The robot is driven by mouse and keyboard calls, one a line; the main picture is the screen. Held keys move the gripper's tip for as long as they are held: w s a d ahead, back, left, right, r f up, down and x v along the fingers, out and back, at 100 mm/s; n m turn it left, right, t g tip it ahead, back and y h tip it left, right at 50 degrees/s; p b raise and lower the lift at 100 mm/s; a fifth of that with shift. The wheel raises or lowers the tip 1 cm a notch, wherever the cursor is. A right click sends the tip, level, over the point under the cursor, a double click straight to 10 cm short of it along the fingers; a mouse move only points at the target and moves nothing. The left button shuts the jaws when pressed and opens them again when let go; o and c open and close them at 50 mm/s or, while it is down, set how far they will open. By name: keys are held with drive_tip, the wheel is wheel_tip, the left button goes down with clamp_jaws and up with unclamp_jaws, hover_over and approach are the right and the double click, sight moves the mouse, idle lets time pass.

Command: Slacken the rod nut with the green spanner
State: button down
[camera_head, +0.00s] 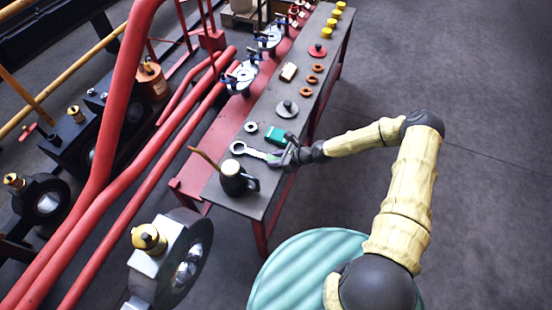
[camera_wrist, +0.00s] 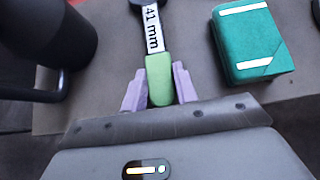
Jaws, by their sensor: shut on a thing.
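The green spanner lies on the grey-topped bench, its pale ring end (camera_head: 238,148) pointing left in the head view. In the wrist view its green handle end (camera_wrist: 160,80) sits between the two lilac fingers, below a white label reading 41 mm. My gripper (camera_head: 279,158) is at the bench's near edge and shut on this handle; it also shows in the wrist view (camera_wrist: 159,92). A steel rod end (camera_head: 178,262) with a brass cap (camera_head: 149,239) stands at the lower left of the head view. I cannot make out which part is the rod nut.
A black mug-like can (camera_head: 233,179) stands close left of the spanner. A green box (camera_head: 276,136) lies just beyond the gripper. Further along the bench (camera_head: 259,198) are a round-knobbed disc (camera_head: 287,109), orange rings and yellow pieces. Red pipes (camera_head: 133,180) run along the left. The right-hand floor is clear.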

drive_tip(key=shift+r, duration=0.1)
drive_tip(key=shift+r+p, duration=2.3)
drive_tip(key=shift+r, duration=0.8)
drive_tip(key=shift+w+r+m+t, duration=0.1)
drive_tip(key=shift+r+m+t, duration=0.4)
drive_tip(key=shift+r+m, duration=0.1)
drive_tip(key=s+d+r+m+t+h, duration=0.2)
drive_tip(key=d+m+h, duration=0.2)
drive_tip(key=d, duration=0.5)
drive_tip(key=s+d+r+m+t+h, duration=0.2)
drive_tip(key=d+m+h, duration=0.3)
drive_tip(key=d+m, duration=0.3)
drive_tip(key=shift+s+d+r+m+t, duration=0.25)
drive_tip(key=shift+s+d+m+t, duration=0.15)
drive_tip(key=shift+s+t, duration=0.35)
drive_tip(key=shift+w, duration=0.1)
